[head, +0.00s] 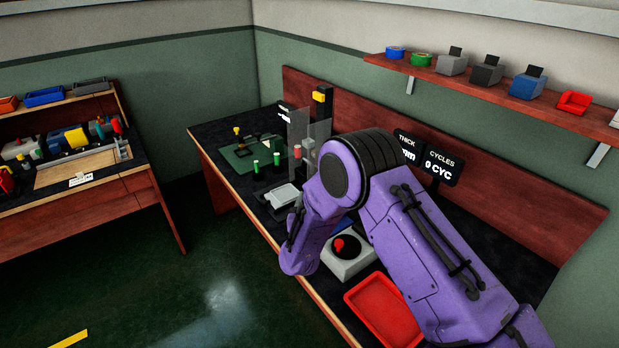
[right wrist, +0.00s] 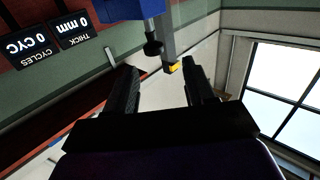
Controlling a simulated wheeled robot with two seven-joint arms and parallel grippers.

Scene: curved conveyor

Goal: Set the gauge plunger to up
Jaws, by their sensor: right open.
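In the right wrist view, which is upside down, a blue body (right wrist: 132,8) shows at the top. A black knobbed stem (right wrist: 153,47) and a grey bar (right wrist: 168,42) with a yellow tip (right wrist: 174,68) stick out of it; these look like the gauge and its plunger. I cannot tell the plunger's setting. My right gripper (right wrist: 159,66) is open, with the bar and stem seen between its fingers; I see no contact. In the head view my right arm covers most of the gauge area and its gripper is hidden. My left gripper is not in view.
Displays reading THICK (head: 408,146) and CYCLES (head: 438,166) stand at the bench's back. A grey box with a red button (head: 340,244) and a red tray (head: 360,296) sit near the front edge. A clear panel (head: 297,130) stands to the left. A shelf (head: 450,78) runs above.

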